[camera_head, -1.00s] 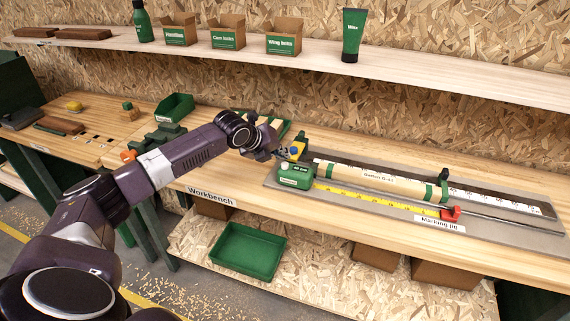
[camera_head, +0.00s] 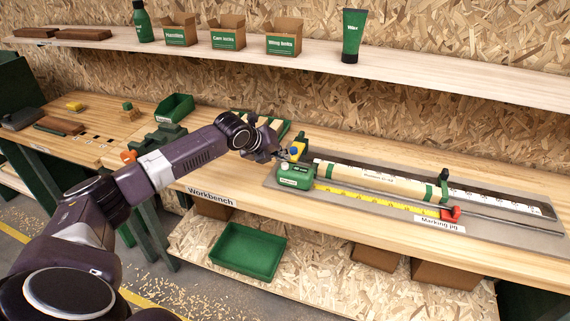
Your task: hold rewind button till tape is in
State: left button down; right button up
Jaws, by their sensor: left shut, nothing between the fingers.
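A green tape measure (camera_head: 295,178) sits at the left end of the grey marking jig plate (camera_head: 275,184). Its yellow tape (camera_head: 375,201) is drawn out to the right along the plate, ending near a red piece (camera_head: 451,214). My left gripper (camera_head: 277,155) is shut and empty, close to the upper left of the case and this part. I cannot tell whether it touches either. The rewind button cannot be made out clearly. My right gripper is out of view.
A pale tube (camera_head: 375,180) with green bands lies on the jig behind the tape. A green bin (camera_head: 175,107) stands at the back of the workbench. Boxes (camera_head: 226,32) and bottles stand on the shelf above. A green tray (camera_head: 247,250) lies below the bench.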

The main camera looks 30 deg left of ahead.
aim_at(283, 164)
pick_arm(q)
jog(key=shift+f, duration=0.85)
dwell(0.8)
jog(key=shift+r, duration=0.1)
jog(key=shift+r+p, duration=0.85)
jog(key=shift+r, duration=0.05)
jog(key=shift+r, duration=0.1)
notch_tip(283, 164, up, 5)
jog(key=p, duration=0.4)
jog(key=shift+p, duration=0.4)
